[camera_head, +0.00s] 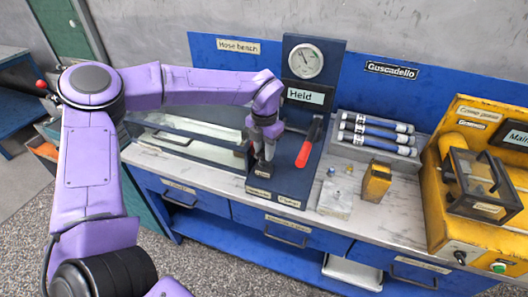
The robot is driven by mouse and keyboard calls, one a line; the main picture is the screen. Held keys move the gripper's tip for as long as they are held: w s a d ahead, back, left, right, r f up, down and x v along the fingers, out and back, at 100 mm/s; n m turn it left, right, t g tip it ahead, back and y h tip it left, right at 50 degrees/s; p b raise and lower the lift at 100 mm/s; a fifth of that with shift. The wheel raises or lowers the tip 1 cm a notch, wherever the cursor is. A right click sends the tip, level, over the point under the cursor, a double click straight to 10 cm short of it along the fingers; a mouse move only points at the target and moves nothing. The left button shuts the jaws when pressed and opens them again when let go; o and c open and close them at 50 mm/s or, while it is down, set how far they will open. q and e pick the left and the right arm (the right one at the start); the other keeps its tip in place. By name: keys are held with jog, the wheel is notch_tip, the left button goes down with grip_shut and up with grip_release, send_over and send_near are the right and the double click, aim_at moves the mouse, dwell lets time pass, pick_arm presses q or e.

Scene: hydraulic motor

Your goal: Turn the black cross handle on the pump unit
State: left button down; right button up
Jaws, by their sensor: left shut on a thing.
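The pump unit (292,182) is a dark blue base and back panel on the workbench, with a round gauge (306,61), a small display (305,95) reading "Held" and a red-gripped lever (309,143). My left gripper (264,151) points down at the left part of the base. It is shut on the black cross handle (262,168), which is mostly hidden by the fingers, so its angle cannot be read. My right gripper is not in view.
A glass-sided tank (190,141) stands left of the pump unit. To the right are a tray of blue cylinders (376,132), a small yellow block (376,182), a pale plate (335,199) and a yellow machine (437,185). The bench front edge is mostly clear.

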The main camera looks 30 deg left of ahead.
pick_arm(q)
jog(key=n, duration=0.1)
jog(key=n+b, duration=0.1)
jog(key=n, duration=0.1)
jog(key=n+b, duration=0.1)
jog(key=shift+s+f+n, duration=0.1)
jog(key=shift+f+n, duration=0.15)
jog(key=shift+n, duration=0.15)
jog(key=shift+n+b, duration=0.3)
jog(key=c, duration=0.9)
grip_release()
jog(key=shift+o, duration=0.2)
jog(key=shift+w+r, duration=0.1)
jog(key=shift+w, duration=0.1)
jog(key=shift+r, duration=0.1)
notch_tip(320, 180, up, 10)
jog(key=b, duration=0.1)
jog(key=shift+r, duration=0.15)
